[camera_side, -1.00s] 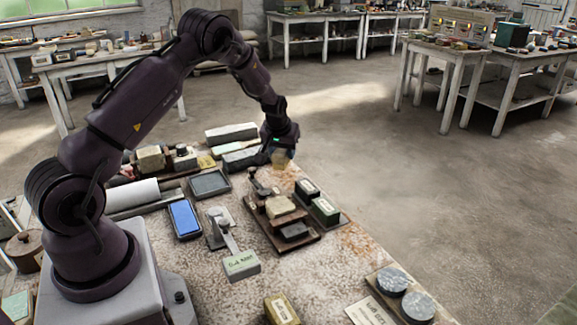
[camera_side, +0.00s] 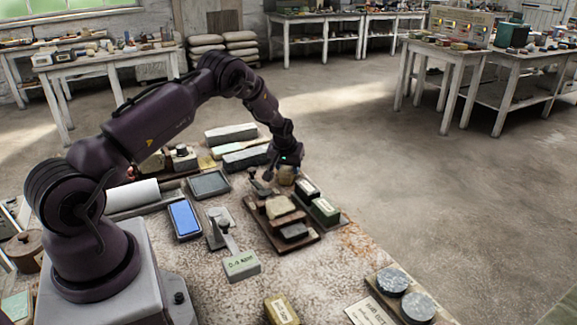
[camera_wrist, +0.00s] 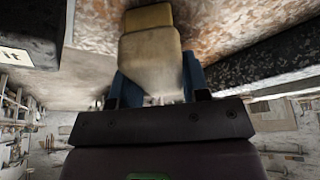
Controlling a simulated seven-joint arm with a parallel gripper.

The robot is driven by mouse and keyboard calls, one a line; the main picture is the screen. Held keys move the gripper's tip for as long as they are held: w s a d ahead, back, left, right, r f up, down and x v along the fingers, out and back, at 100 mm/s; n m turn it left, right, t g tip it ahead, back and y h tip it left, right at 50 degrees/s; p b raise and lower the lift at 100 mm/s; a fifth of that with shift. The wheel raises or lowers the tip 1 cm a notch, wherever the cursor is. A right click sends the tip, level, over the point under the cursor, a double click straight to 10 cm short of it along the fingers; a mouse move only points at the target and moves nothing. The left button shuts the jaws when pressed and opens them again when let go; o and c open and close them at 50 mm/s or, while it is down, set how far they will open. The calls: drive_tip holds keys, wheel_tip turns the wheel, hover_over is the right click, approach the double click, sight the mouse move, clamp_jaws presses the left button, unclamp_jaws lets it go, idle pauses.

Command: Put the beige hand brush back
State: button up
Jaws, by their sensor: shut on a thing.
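The beige hand brush (camera_wrist: 150,55) is between the two blue fingers of my gripper (camera_wrist: 158,78) in the wrist view, with an ochre part at its far end. In the side view my gripper (camera_side: 287,163) points down and holds the brush (camera_side: 286,176) at the far end of a brown wooden tray (camera_side: 308,243). I cannot tell whether the brush touches the tray.
A blue-faced pad (camera_side: 184,218) and a dark framed pad (camera_side: 209,184) lie left of the tray. A stand with a labelled green block (camera_side: 241,265) is nearer. Long grey blocks (camera_side: 231,134) lie behind. Two round grey pieces (camera_side: 391,282) sit at the front right.

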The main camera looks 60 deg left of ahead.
drive_tip(key=o, duration=0.8)
drive_tip(key=shift+o, duration=0.2)
drive_tip(key=s+d+r+m+t+h, duration=0.1)
drive_tip(key=s+d+r, duration=0.3)
drive_tip(key=d+r, duration=0.45)
drive_tip(key=s+d+r+m, duration=0.25)
drive_tip(key=d+r, duration=0.25)
drive_tip(key=r, duration=0.6)
drive_tip(key=s+d+r+t+h, duration=0.1)
drive_tip(key=s+d+r, duration=0.4)
drive_tip(key=r, duration=0.5)
drive_tip(key=s+d+r+m, duration=0.1)
drive_tip(key=s+d+m, duration=0.1)
drive_tip(key=s+d, duration=0.4)
drive_tip(key=s+d+r+m+h, duration=0.1)
drive_tip(key=s+d+r+m, duration=0.1)
drive_tip(key=s+d, duration=0.4)
drive_tip(key=s+m, duration=0.1)
drive_tip(key=s, duration=0.4)
drive_tip(key=shift+s+d+r, duration=0.25)
drive_tip(key=shift+s+r, duration=0.05)
drive_tip(key=shift+s, duration=0.05)
drive_tip(key=shift+m, duration=0.25)
